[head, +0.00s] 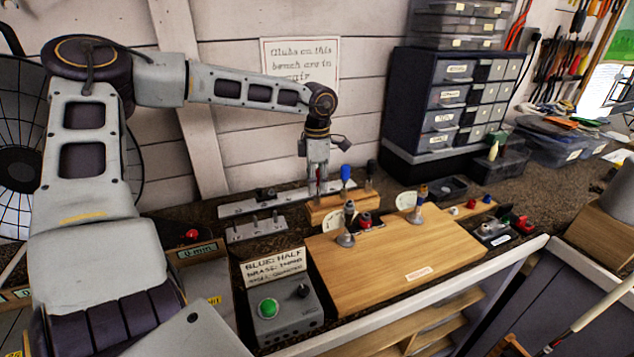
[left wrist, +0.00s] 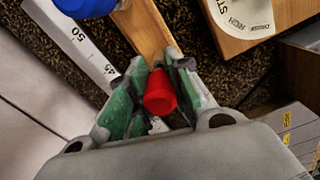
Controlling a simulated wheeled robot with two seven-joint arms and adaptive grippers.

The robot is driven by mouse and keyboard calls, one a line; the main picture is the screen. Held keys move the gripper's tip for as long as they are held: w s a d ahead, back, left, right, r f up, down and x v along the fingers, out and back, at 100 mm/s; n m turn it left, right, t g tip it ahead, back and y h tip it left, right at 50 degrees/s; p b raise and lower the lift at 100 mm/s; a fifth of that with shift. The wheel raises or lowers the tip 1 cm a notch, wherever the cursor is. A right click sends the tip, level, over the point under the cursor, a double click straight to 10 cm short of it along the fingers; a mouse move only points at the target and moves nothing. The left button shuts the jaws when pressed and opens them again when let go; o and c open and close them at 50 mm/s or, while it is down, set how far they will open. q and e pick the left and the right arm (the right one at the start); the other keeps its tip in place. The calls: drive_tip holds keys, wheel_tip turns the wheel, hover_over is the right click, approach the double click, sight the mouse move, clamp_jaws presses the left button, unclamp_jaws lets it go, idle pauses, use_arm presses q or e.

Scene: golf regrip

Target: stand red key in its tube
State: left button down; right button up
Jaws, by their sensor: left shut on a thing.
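My left gripper (head: 318,182) is over the left end of a small wooden block (head: 343,206) at the back of the bench. It also shows in the left wrist view (left wrist: 160,90), with green-padded fingers shut on the red key (left wrist: 160,93). Only the key's red handle shows clearly; its lower part is hidden, so I cannot tell whether it touches the block. A blue-handled key (head: 345,173) and a black-handled one (head: 371,167) stand upright in the block. Which opening is the red key's tube I cannot make out. My right gripper is not in view.
A wooden board (head: 390,262) in front carries two upright metal pieces (head: 347,224) (head: 417,206). A grey box with a green button (head: 268,308) stands at its left. A metal ruler (head: 250,207) lies behind. Drawer cabinets (head: 455,100) stand at the back right.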

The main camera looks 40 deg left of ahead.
use_arm(q)
drive_tip(key=c, duration=1.2)
unclamp_jaws()
drive_tip(key=shift+c, duration=0.2)
drive_tip(key=shift+r, duration=0.1)
drive_tip(key=shift+r, duration=3.9)
drive_tip(key=shift+r, duration=0.1)
